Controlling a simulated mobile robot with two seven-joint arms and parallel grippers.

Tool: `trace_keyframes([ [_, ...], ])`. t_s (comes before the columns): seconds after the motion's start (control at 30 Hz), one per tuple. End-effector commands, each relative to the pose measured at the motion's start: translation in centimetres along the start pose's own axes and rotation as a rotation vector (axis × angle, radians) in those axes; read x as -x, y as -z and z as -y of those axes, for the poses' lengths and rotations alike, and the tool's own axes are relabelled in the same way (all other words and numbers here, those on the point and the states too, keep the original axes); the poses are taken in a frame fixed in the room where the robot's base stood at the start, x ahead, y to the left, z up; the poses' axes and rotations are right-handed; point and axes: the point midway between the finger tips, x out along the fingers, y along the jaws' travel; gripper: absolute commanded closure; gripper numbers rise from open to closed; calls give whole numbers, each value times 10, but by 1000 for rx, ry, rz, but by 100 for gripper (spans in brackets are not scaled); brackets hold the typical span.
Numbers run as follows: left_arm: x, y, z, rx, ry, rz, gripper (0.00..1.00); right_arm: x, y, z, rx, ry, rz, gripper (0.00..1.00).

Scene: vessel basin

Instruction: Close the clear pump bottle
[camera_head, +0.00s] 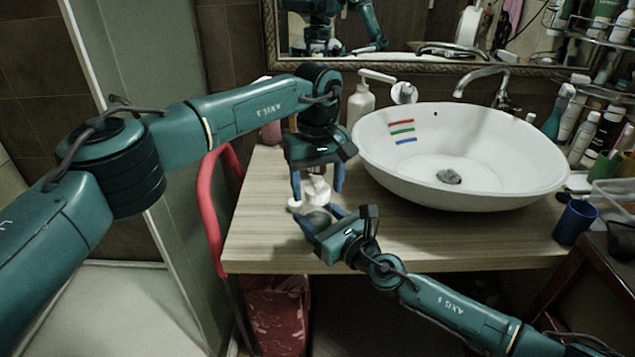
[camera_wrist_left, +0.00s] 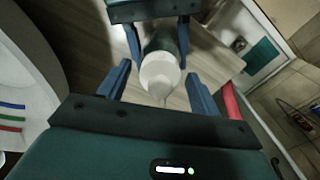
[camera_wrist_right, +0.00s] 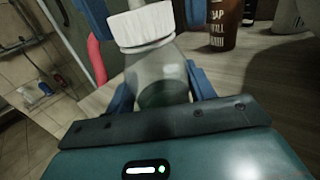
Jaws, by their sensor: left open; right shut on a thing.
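The clear pump bottle (camera_head: 318,218) stands near the left front of the wooden counter. Its body (camera_wrist_right: 160,78) is between the fingers of my right gripper (camera_head: 318,213), which is shut on it. A white ribbed cap (camera_wrist_right: 142,26) sits at the bottle's neck in the right wrist view. The left wrist view shows the white top (camera_wrist_left: 160,75) from above, with a narrow tip. My left gripper (camera_head: 317,190) is open above the bottle, pointing down, its fingers on either side of the white top. I cannot tell whether the cap is seated tightly.
A white basin (camera_head: 400,165) stands to the right, with a tap (camera_head: 480,78) behind it. A white dispenser (camera_head: 360,103) stands behind the grippers. A brown bottle (camera_wrist_right: 224,25) is near the clear bottle. A blue cup (camera_head: 574,221) is at the right; a red chair frame (camera_head: 206,200) at the left.

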Motion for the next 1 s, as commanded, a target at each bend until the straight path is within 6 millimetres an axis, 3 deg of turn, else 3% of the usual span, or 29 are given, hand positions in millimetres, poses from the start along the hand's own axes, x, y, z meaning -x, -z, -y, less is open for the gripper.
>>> trace_keyframes([
  [0.23, 5, 0, 0, 1, 0, -1, 36, 0, 0, 0, 0, 0, -1, 100],
  [0.57, 44, 0, 0, 1, 0, -1, 36, 0, 1, 0, 0, 0, -1, 100],
  [1.0, 46, 0, 0, 72, 0, 0, 38, 0, 0, 0, 0, 0, -1, 100],
])
